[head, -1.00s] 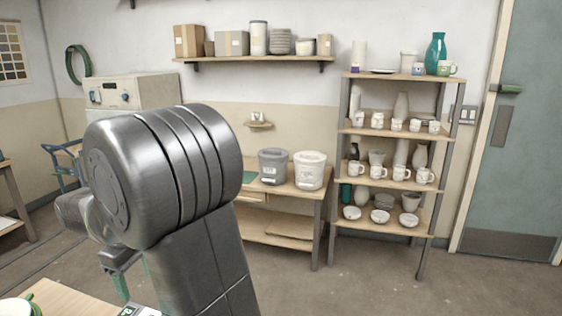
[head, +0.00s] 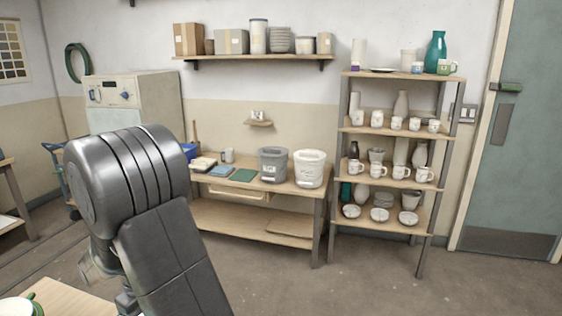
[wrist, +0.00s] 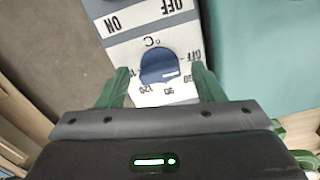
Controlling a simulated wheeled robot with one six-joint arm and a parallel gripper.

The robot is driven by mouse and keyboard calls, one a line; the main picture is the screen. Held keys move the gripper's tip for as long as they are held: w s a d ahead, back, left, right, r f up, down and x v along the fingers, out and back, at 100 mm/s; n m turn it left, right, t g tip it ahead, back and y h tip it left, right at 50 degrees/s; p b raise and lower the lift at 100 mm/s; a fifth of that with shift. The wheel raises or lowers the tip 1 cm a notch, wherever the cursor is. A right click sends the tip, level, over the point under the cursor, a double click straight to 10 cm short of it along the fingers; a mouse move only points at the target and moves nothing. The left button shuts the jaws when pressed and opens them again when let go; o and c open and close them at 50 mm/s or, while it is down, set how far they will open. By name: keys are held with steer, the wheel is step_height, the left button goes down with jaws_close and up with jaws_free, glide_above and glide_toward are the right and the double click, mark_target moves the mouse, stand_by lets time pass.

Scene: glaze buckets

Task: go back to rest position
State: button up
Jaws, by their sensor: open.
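In the head view my arm fills the lower left, folded, and my gripper cannot be made out there. A grey bucket (head: 273,166) and a white bucket (head: 310,169) stand upright side by side on the workbench (head: 262,195) at the back.
A shelf rack (head: 385,188) with mugs, vases and bowls stands right of the bench. A kiln-like cabinet (head: 150,104) is at the back left. A wall shelf (head: 255,59) holds boxes and jars. A table corner (head: 65,300) is at lower left. The floor (head: 360,285) ahead is clear.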

steer(key=m, duration=0.4)
steer(key=shift+p, duration=0.4)
steer(key=m+p, duration=0.1)
steer(key=m, duration=0.3)
steer(key=m+p, duration=0.1)
steer(key=m, duration=0.2)
steer(key=shift+m, duration=0.4)
steer(key=shift+m+p, duration=0.95)
steer(key=shift+m, duration=0.95)
